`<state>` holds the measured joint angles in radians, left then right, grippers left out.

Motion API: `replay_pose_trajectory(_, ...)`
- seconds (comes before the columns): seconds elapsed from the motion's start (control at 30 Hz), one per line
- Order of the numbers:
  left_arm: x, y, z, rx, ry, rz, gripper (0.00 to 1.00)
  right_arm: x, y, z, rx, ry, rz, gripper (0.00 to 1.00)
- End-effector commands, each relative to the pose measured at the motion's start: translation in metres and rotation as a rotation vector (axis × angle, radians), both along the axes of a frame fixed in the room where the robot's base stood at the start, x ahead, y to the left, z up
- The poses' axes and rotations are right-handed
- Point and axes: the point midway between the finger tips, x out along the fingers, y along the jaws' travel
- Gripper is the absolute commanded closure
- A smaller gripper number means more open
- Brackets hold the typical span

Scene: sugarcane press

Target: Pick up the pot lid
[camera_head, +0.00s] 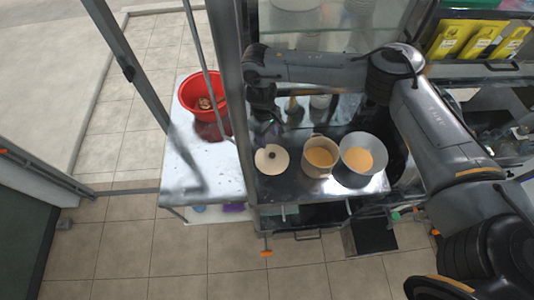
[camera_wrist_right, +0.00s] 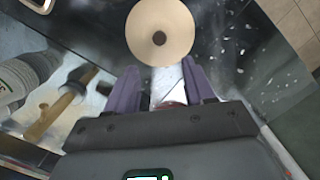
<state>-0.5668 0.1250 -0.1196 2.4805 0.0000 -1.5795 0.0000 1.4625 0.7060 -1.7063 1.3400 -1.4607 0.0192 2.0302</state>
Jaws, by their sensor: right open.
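The pot lid (camera_head: 271,160) is a round cream disc with a dark knob. It lies on the metal counter, left of a cream pot (camera_head: 319,158) holding orange-yellow liquid. My right gripper (camera_head: 269,135) is just behind the lid in the head view, pointing down. In the right wrist view my right gripper (camera_wrist_right: 161,82) has its two purple fingers apart with nothing between them. The lid (camera_wrist_right: 160,32) lies ahead of the fingertips there, its knob beyond them. My left gripper is in neither view.
A wide metal bowl (camera_head: 362,160) with similar liquid stands right of the pot. A red bucket (camera_head: 200,95) sits on the table to the left. A wooden-handled tool (camera_wrist_right: 62,103) and a bottle (camera_wrist_right: 22,78) are close on the gripper's left in the wrist view. A frame post (camera_head: 232,90) stands nearby.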

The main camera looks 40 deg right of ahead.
Motion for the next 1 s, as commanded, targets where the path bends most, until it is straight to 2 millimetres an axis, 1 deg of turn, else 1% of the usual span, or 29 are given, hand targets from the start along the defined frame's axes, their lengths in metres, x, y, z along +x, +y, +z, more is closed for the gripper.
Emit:
replay_pose_trajectory(0.03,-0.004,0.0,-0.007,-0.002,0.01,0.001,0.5,-0.002,0.0,-0.011,0.002,0.004,-0.002,0.47)
replay_pose_trajectory(0.2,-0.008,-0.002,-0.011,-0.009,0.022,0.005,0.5,-0.004,-0.001,-0.03,0.001,0.003,-0.001,0.47)
replay_pose_trajectory(0.47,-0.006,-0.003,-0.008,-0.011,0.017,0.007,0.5,-0.007,-0.001,-0.042,0.0,0.002,0.0,0.47)
replay_pose_trajectory(0.67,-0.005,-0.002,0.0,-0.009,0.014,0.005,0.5,-0.013,-0.003,-0.065,-0.001,0.003,0.0,0.47)
replay_pose_trajectory(0.8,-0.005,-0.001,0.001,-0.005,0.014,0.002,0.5,-0.016,-0.003,-0.082,0.0,0.003,0.0,0.47)
replay_pose_trajectory(1.0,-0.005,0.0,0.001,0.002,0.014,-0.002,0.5,-0.016,-0.003,-0.089,0.001,0.0,0.0,0.47)
